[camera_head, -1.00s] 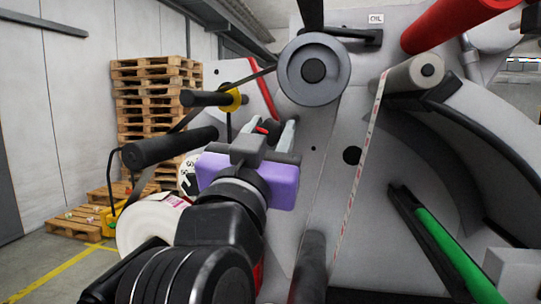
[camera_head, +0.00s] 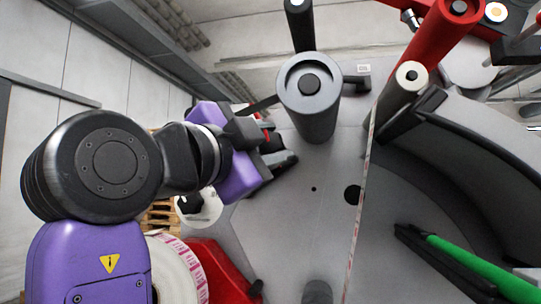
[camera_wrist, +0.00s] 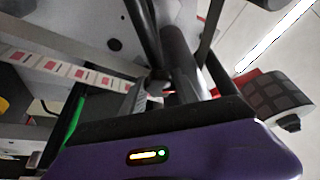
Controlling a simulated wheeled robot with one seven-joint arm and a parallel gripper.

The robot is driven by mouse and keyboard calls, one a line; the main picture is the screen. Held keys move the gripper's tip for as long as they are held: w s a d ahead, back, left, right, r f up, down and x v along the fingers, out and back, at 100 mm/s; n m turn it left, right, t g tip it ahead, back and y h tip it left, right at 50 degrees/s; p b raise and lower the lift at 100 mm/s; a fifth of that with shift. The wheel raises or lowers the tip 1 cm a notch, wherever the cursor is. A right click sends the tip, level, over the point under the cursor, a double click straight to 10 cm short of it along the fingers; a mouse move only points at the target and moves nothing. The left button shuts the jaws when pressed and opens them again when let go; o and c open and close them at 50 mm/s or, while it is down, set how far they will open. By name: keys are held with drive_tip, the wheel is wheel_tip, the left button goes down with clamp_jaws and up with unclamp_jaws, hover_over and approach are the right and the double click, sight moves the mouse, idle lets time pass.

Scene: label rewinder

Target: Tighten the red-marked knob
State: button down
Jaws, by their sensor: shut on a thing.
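The black knob with a red mark (camera_head: 266,133) shows only in part in the head view, at the left edge of the grey machine panel (camera_head: 330,205). My gripper (camera_head: 278,150) reaches it from the left, its purple body tilted. Its fingers are closed around the knob and hide most of it. In the wrist view my gripper (camera_wrist: 165,88) shows above its purple housing at the bottom. The knob cannot be made out clearly there between the dark fingers.
A grey roller (camera_head: 312,100) stands close right of my gripper. A label strip (camera_head: 361,205) runs down the panel. A green bar (camera_head: 470,265) is at lower right and a red roller (camera_head: 440,35) at upper right. A label roll (camera_head: 180,265) lies below my arm.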

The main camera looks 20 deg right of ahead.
drive_tip(key=shift+m+g, duration=0.8)
drive_tip(key=shift+m, duration=1)
drive_tip(key=c, duration=0.9)
unclamp_jaws()
drive_tip(key=r+v, duration=0.1)
drive_tip(key=v, duration=0.6)
drive_tip(key=shift+s+a+f, duration=0.3)
drive_tip(key=shift+f, duration=0.15)
